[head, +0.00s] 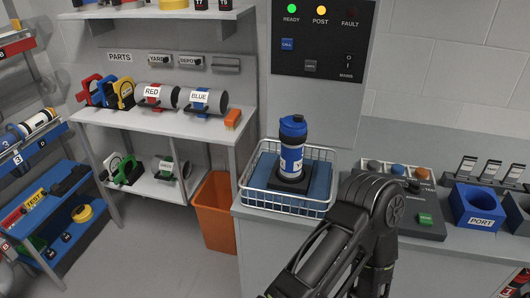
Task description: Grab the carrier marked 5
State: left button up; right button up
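A blue and white carrier (291,150) stands upright in a wire basket (287,206) on the counter. The mark on its white label is too small to read for certain. Another carrier (30,126), with a blue end marked 3, lies on the rack at the left. No mark 5 is clearly readable on any carrier. One of my arms reaches up at the bottom centre, in front of the counter and to the right of the basket. Its gripper is not visible, and neither is my other gripper.
Carriers labelled RED (158,97) and BLUE (208,101) lie on the parts shelf. An orange bin (216,212) stands on the floor left of the counter. A button box (425,203) and a blue PORT block (477,207) occupy the counter's right side. A panel shows green and yellow lights.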

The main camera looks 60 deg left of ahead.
aim_at(290, 171)
jog(key=u, duration=1.9)
